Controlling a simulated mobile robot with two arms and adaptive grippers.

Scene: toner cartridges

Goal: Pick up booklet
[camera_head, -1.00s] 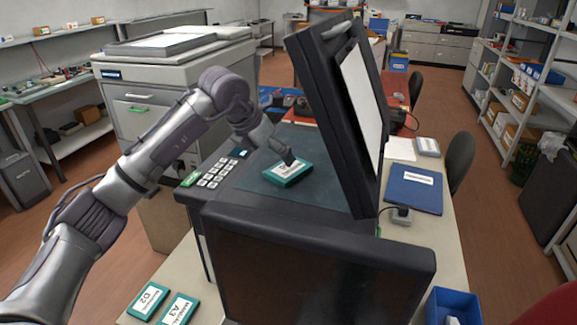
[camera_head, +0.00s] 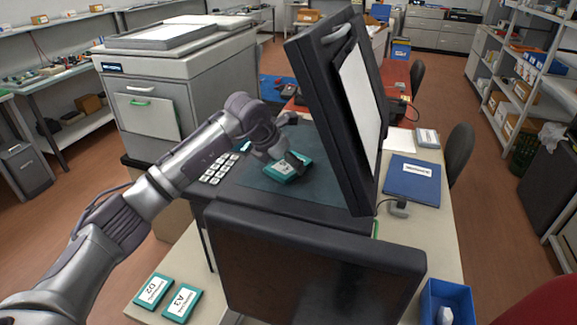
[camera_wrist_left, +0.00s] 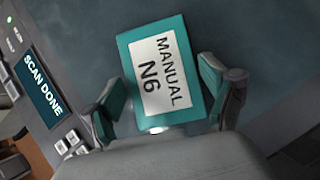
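A teal booklet labelled "MANUAL N6" (camera_wrist_left: 160,85) lies flat on the dark scanner bed (camera_head: 258,178); it also shows in the head view (camera_head: 284,170). My left gripper (camera_head: 297,160) is low over the booklet and hides part of it in the head view. In the left wrist view, the left gripper (camera_wrist_left: 165,100) is open, with one finger on each side of the booklet's near end. I cannot tell whether the fingers touch its edges. My right gripper is not in view.
The raised scanner lid (camera_head: 335,110) stands close right of the gripper. A panel beside the bed reads "SCAN DONE" (camera_wrist_left: 42,88). Two teal booklets, D2 (camera_head: 152,290) and A3 (camera_head: 182,301), lie on the table front left. A blue folder (camera_head: 412,178) lies right of the lid.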

